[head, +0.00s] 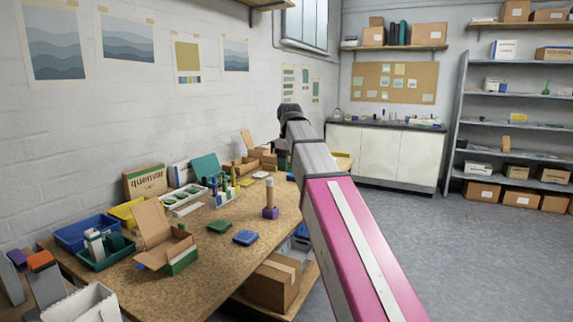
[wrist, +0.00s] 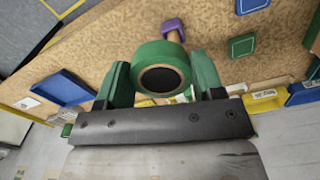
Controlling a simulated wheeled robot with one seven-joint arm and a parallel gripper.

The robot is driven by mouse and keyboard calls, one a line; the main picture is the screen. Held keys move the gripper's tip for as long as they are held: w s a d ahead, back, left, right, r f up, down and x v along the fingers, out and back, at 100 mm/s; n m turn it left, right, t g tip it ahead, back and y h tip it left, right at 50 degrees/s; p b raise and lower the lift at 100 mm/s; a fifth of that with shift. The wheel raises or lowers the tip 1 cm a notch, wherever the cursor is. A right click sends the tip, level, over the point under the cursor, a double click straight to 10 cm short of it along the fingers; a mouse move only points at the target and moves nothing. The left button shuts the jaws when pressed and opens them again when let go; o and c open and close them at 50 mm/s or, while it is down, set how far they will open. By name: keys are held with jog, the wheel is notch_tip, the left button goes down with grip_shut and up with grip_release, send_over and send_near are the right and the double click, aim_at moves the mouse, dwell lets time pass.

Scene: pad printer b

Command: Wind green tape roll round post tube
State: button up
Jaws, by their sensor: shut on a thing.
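The green tape roll (wrist: 162,55) is held between the green fingers of my gripper (wrist: 159,66) in the wrist view. Its tan-rimmed hole looks dark, with nothing seen through it. The post tube (head: 269,192) is a tan tube standing upright in a purple base (head: 270,212) on the workbench in the head view. In the wrist view the tube (wrist: 177,35) and purple base (wrist: 172,25) show just beyond the roll, which overlaps part of the tube. The gap between them cannot be told. My gripper and the roll are not seen in the head view.
On the workbench (head: 215,278), a green pad (head: 219,226) and a blue pad (head: 245,237) lie near the tube. An open cardboard box (head: 160,240) stands at the left. Small bottles and trays line the wall side. The bench is clear just around the purple base.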

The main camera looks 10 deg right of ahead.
jog(key=shift+a+r, duration=0.2)
jog(key=shift+a, duration=0.15)
jog(key=shift+s+a, duration=0.25)
jog(key=shift+s, duration=0.1)
jog(key=shift+f, duration=0.2)
notch_tip(320, 180, down, 9)
jog(key=w+a, duration=0.1)
jog(key=shift+w+a+r, duration=0.15)
dwell(0.4)
jog(key=shift+w, duration=0.1)
jog(key=n, duration=0.1)
jog(key=w+n, duration=0.1)
jog(key=n, duration=0.1)
jog(key=w+n, duration=0.1)
jog(key=n, duration=0.1)
jog(key=shift+w+d, duration=0.25)
jog(key=shift+d, duration=0.05)
